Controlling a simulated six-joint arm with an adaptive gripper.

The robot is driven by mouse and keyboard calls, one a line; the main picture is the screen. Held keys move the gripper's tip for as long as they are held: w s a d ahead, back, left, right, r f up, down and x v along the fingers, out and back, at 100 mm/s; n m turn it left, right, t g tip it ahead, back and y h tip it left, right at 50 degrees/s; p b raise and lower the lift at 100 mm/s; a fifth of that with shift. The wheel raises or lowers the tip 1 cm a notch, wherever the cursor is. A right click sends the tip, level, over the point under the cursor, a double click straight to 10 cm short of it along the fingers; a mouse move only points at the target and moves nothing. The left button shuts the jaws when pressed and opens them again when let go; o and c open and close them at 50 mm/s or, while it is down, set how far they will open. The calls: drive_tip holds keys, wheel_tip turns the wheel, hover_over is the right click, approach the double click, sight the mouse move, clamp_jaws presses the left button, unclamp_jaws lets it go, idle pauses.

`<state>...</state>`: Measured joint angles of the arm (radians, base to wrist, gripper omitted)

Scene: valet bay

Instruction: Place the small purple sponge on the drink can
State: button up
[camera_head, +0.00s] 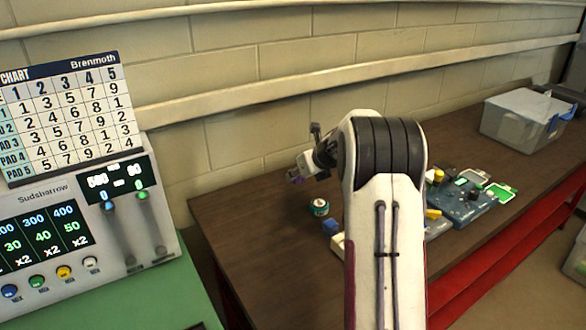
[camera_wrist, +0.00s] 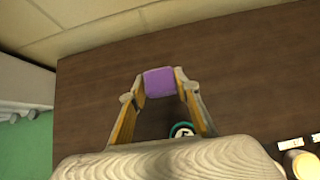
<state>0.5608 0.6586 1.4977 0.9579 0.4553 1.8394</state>
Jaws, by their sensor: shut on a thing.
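The small purple sponge (camera_wrist: 160,83) is held between the two fingertips of my gripper (camera_wrist: 161,86) in the wrist view. In the head view the sponge (camera_head: 296,179) shows as a small purple patch under my gripper (camera_head: 298,175), above the table. The drink can (camera_head: 319,207) stands on the table, below and a little right of my gripper in the head view. In the wrist view the can's round top (camera_wrist: 182,131) shows between the fingers, partly hidden by the gripper body. The sponge is apart from the can.
A blue block (camera_head: 330,227) is close to the can. A blue tray (camera_head: 468,207) with several small items lies to the right, partly behind my arm. The brown table (camera_head: 255,225) is clear left of the can.

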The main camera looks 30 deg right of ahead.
drive_tip(key=s, duration=1.1)
idle(0.7)
drive_tip(key=w+a+r+n+y, duration=0.1)
drive_tip(key=w+a+r+n, duration=0.15)
drive_tip(key=a, duration=0.45)
drive_tip(key=w+a+r+n+y, duration=0.15)
drive_tip(key=a+r, duration=0.25)
drive_tip(key=a, duration=0.4)
drive_tip(key=s+a+r+n+g+y, duration=0.1)
drive_tip(key=s+a+r+n+y, duration=0.15)
drive_tip(key=a, duration=1.35)
drive_tip(key=s+a+r+n+g+y, duration=0.2)
drive_tip(key=s+a+n, duration=0.2)
drive_tip(key=s+a, duration=0.85)
drive_tip(key=s+a+f+n+g+y, duration=0.1)
drive_tip(key=s+a+f+n+g, duration=0.1)
drive_tip(key=s+a, duration=0.5)
drive_tip(key=s+f+n, duration=0.1)
drive_tip(key=s, duration=0.3)
drive_tip(key=shift+a+g+y, duration=0.2)
drive_tip(key=shift+g+y, duration=0.1)
drive_tip(key=shift+y, duration=0.1)
